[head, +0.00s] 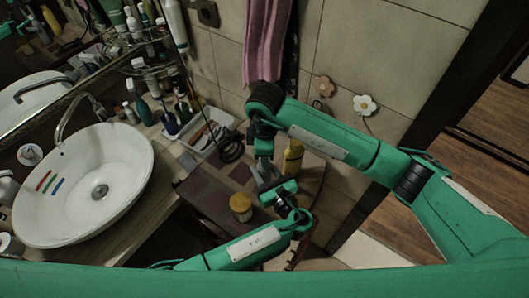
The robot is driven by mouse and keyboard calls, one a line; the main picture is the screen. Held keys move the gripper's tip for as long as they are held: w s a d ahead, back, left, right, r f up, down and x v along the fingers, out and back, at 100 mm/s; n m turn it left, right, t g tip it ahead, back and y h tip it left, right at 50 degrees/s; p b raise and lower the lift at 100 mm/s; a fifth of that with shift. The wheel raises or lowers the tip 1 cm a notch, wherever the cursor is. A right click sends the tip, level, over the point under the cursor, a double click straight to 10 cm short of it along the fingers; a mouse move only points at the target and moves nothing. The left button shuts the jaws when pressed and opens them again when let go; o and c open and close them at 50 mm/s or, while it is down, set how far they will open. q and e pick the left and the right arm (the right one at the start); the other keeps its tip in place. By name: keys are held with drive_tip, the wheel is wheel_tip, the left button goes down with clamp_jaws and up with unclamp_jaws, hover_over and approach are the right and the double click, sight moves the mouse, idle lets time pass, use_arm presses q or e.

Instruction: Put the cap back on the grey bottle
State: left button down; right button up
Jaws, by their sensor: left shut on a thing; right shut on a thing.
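My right gripper (265,168) hangs down from its raised wrist, left of a yellow bottle. My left gripper (276,187) reaches up from below, and the two grippers nearly meet. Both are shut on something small. Grey parts crowd together between them, and I cannot tell the grey bottle and its cap apart from the fingers there. I cannot see whether the cap touches the bottle.
The yellow bottle (293,158) stands behind the grippers, and a yellow-lidded jar (241,207) stands at their lower left. A white basin (90,185) is on the left counter. A pink towel (266,40) hangs on the wall.

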drive_tip(key=o, duration=1)
wheel_tip(320, 180, up, 12)
drive_tip(key=shift+r, duration=0.1)
use_arm(q)
drive_tip(key=c, duration=0.8)
unclamp_jaws()
drive_tip(key=shift+s, duration=0.1)
use_arm(e)
drive_tip(key=shift+f, duration=0.2)
